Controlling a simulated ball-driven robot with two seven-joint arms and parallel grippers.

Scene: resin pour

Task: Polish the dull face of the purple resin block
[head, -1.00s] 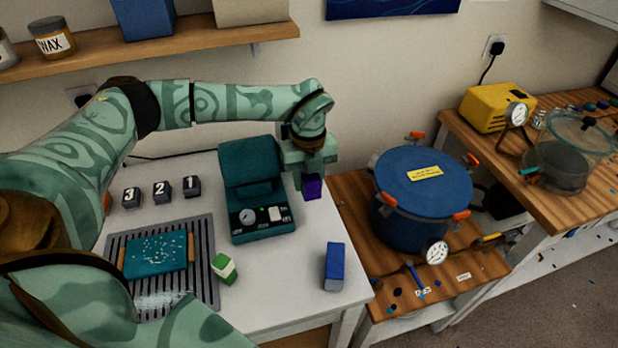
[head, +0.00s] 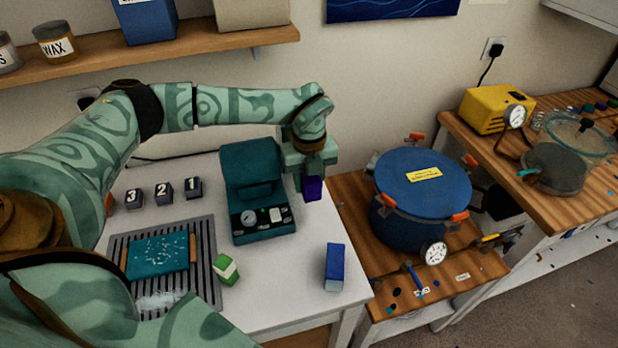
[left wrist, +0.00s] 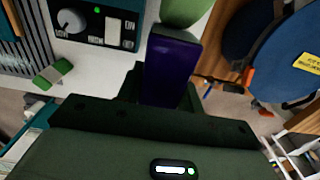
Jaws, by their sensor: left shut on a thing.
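The purple resin block (head: 313,190) is in my left gripper (head: 311,176), held upright just right of the teal machine (head: 258,190) with a dial and switch. In the left wrist view the block (left wrist: 172,65) sits between the dark fingers of my left gripper (left wrist: 162,92), which are shut on it. One smooth purple face shows there; I cannot tell which face is dull. Three dark blocks numbered 3 (head: 134,199), 2 (head: 164,191) and 1 (head: 194,188) stand left of the machine. My right gripper is not in view.
A teal slab (head: 158,257) lies on a slotted tray (head: 205,262). A blue pressure pot (head: 420,190) stands right. The table's front middle is clear.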

